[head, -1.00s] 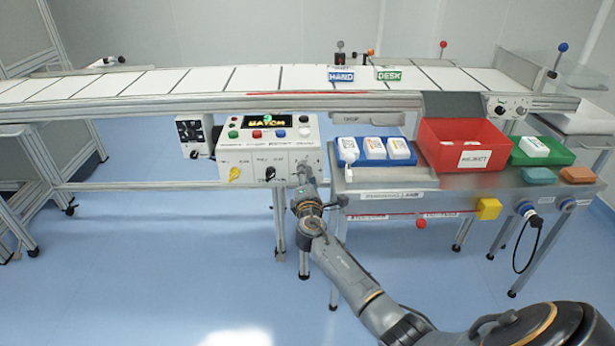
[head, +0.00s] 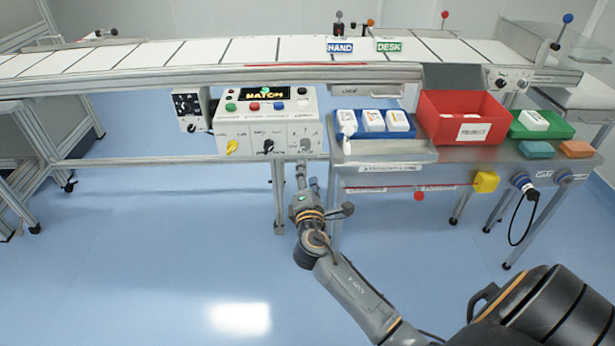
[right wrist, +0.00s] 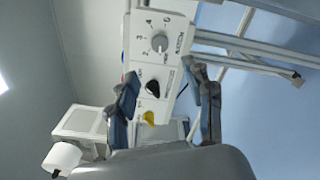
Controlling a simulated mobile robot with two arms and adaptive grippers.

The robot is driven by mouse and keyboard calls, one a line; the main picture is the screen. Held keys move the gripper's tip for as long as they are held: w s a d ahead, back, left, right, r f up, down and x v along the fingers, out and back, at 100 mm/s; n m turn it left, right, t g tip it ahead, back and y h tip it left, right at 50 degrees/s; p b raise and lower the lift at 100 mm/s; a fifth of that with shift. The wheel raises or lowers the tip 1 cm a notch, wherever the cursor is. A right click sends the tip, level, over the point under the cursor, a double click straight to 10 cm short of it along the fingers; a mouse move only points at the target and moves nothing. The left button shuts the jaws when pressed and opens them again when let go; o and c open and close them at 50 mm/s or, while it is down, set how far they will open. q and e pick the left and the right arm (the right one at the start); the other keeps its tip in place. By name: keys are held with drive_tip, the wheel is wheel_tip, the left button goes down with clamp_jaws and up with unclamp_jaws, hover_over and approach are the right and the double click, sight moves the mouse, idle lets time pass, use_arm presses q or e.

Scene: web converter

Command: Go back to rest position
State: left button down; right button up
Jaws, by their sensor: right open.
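My right gripper (head: 302,172) is open and empty, in front of and below the lower right edge of the white control box (head: 262,128). In the right wrist view my right gripper (right wrist: 164,78) has its two dark fingers spread apart, with the box face showing between and beyond them. That face has a grey numbered knob (right wrist: 160,43), a black knob (right wrist: 153,88) and a yellow knob (right wrist: 149,118). The fingers look apart from the knobs. My left gripper is in neither view.
A conveyor (head: 220,54) runs across the back. A steel table (head: 390,176) to the right carries a blue tray (head: 372,134) with white bottles, a red bin (head: 462,110) and a green tray (head: 545,130). A table leg (head: 277,195) stands close to my right arm. Open blue floor (head: 150,260) lies left.

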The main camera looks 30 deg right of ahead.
idle(0.5)
